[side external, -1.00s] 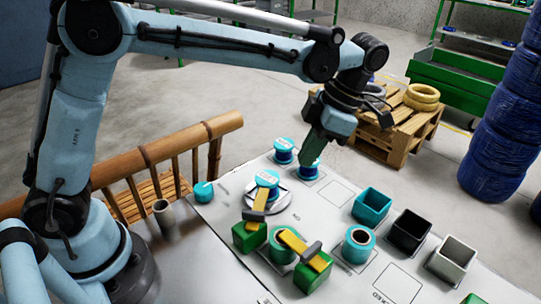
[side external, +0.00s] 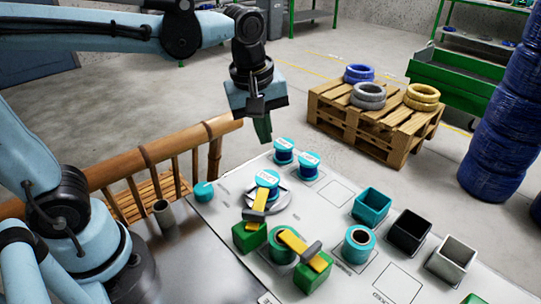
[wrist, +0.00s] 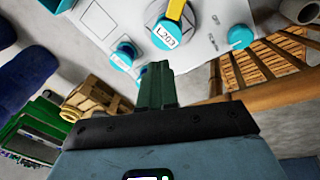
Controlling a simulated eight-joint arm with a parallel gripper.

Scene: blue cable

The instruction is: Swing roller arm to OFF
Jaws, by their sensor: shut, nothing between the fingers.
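Two yellow arms with grey rollers sit over green blocks at the front of the white board. The right yellow arm (side external: 298,243) runs from a teal spool (side external: 282,243) to a green block (side external: 312,277). My gripper (side external: 264,138) is shut and empty, raised above the board's back left edge, apart from both arms. Its green fingers show in the wrist view (wrist: 157,85).
Two blue spools (side external: 308,163) stand at the back of the board (side external: 300,205). Teal (side external: 371,207), black (side external: 408,232) and grey (side external: 451,260) bins stand at the right. A bamboo rail (side external: 165,150) runs along the left, near my gripper. A pallet (side external: 375,125) with cable coils lies beyond.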

